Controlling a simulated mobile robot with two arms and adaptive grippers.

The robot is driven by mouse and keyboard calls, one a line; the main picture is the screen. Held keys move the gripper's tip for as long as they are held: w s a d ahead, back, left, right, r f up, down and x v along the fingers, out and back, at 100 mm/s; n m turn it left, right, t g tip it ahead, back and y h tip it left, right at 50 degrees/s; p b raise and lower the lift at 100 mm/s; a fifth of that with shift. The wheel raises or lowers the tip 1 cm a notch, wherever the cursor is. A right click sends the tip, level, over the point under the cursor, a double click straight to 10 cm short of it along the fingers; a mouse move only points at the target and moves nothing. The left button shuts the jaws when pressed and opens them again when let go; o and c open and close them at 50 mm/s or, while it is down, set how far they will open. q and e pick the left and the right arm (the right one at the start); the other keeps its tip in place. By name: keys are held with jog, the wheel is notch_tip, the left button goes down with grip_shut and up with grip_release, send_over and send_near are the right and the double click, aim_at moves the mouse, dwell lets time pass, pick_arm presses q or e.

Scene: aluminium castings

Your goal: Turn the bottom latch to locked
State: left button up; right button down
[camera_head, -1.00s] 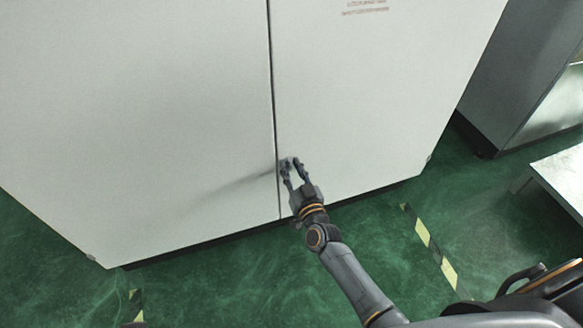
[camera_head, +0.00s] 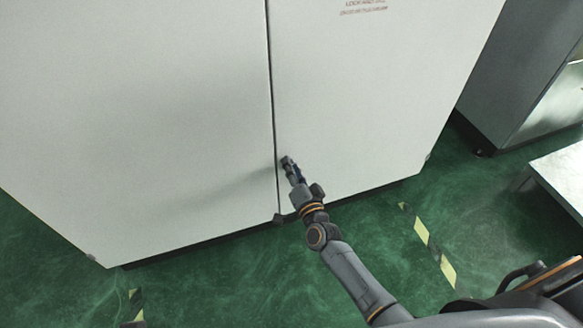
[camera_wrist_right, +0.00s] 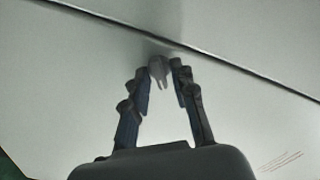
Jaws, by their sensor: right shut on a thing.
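The bottom latch (camera_wrist_right: 160,72) is a small grey piece on the white cabinet front, beside the seam between the doors. In the wrist view it sits between the fingertips of my right gripper (camera_wrist_right: 161,73), which is shut on it. In the head view my right gripper (camera_head: 288,163) reaches the low part of the seam, seen edge-on with its fingers overlapping. The fingers hide the latch there, so its angle is hard to tell. My left gripper is not in view.
The white cabinet doors (camera_head: 150,120) fill most of the head view. Green floor (camera_head: 230,290) with yellow-black tape (camera_head: 421,232) lies in front. A grey cabinet (camera_head: 510,70) and a pale table (camera_head: 565,175) stand at the right.

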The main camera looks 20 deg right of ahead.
jog(key=shift+m, duration=0.5)
jog(key=c, duration=1.4)
grip_release()
jog(key=s, duration=1.2)
jog(key=shift+d, duration=0.25)
